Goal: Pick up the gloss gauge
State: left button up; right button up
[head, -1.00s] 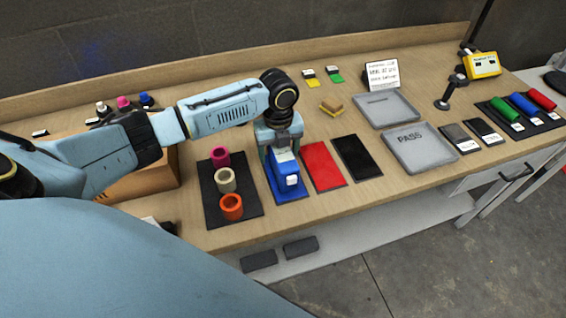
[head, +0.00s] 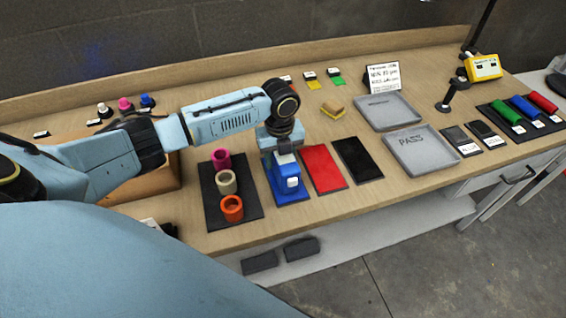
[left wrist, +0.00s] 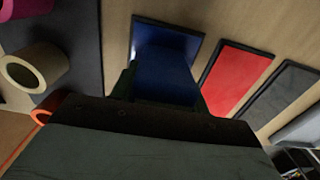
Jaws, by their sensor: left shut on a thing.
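The gloss gauge, a small blue block with a white face (head: 291,184), stands on the blue panel (head: 302,196) on the bench. My left gripper (head: 283,156) comes down over it from above and is shut on its upper part. In the left wrist view the gauge's dark blue body (left wrist: 165,80) sits between the fingers, with the blue panel (left wrist: 190,42) behind it. I cannot see a gap between gauge and panel. Shadow and the gripper hide much of the gauge. My right gripper is not in view.
Grey trays (head: 434,165) stand further right. The bench's front edge is near.

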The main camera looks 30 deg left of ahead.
pick_arm(q)
jog(key=shift+r, duration=0.15)
notch_tip(320, 180, up, 10)
jog(key=shift+f+p, duration=0.1)
jog(key=shift+p, duration=0.25)
jog(key=shift+f, duration=0.1)
jog(key=shift+f+b, duration=0.55)
jog(key=shift+f, duration=1.85)
jog(key=shift+f+b, duration=0.65)
jog(key=shift+f, duration=1.5)
jog(key=shift+f, duration=0.2)
jog(key=shift+f, duration=0.15)
jog(key=shift+f, duration=0.15)
